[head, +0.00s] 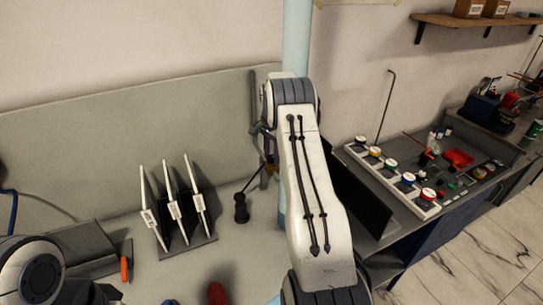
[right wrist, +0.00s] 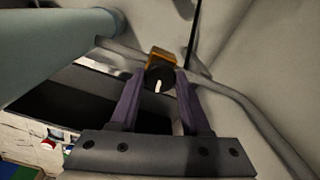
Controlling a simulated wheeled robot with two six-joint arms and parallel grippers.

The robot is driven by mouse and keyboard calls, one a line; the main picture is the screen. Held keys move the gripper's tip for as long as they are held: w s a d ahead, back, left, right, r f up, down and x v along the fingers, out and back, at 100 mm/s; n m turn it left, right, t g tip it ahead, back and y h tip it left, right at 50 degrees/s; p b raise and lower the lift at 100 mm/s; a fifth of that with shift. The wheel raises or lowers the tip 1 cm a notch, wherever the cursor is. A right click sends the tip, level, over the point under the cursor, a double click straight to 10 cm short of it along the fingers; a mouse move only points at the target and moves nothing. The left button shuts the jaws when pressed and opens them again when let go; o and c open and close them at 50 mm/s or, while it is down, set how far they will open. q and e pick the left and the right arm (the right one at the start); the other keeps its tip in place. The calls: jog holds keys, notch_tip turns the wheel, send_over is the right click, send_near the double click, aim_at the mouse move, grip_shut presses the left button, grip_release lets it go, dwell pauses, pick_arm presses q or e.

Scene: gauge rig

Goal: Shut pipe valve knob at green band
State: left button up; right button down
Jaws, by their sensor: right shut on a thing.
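The light blue pipe (head: 297,38) stands upright behind my right arm; it also crosses the top left of the right wrist view (right wrist: 55,50). In that view a dark round knob (right wrist: 160,75) with a white mark sits on an orange body (right wrist: 158,56). My right gripper (right wrist: 159,86) has its two purple fingers on either side of the knob and is shut on it. In the head view that gripper is mostly hidden beside the pipe, left of my forearm. I cannot make out a green band at the knob. My left gripper is out of view.
A rack with several white panels (head: 172,208) and a black stand-like object (head: 241,208) are left of the pipe. A side bench at the right holds a row of coloured-lid jars (head: 390,164). A shelf (head: 470,22) hangs above.

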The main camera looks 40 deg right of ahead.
jog(key=shift+w+r+m, duration=0.1)
jog(key=shift+m, duration=0.9)
jog(key=shift+c, duration=1.8)
grip_release()
jog(key=shift+r, duration=0.1)
jog(key=shift+r+b, duration=0.3)
jog(key=shift+r, duration=0.05)
notch_tip(320, 180, up, 10)
jog(key=b, duration=0.2)
jog(key=shift+f, duration=0.25)
